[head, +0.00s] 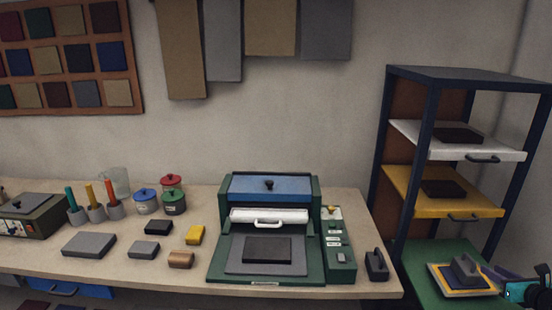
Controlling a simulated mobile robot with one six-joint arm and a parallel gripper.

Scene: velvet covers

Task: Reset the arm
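What looks like my gripper (526,291) shows at the lower right edge of the head view, dark with a teal patch. It is cut off by the frame, and its fingertips cannot be made out. It is beside the grey-handled block (467,269) that rests on a yellow-edged pad (448,283) on the green shelf (424,293). I cannot tell whether it touches them or holds anything.
A green press machine (217,262) with a blue lid stands on the workbench (130,275). Jars, small blocks and tool holders stand to its left. A dark handled block (376,265) sits near the bench's right end. The rack (378,150) has white and yellow pull-out shelves above the green one.

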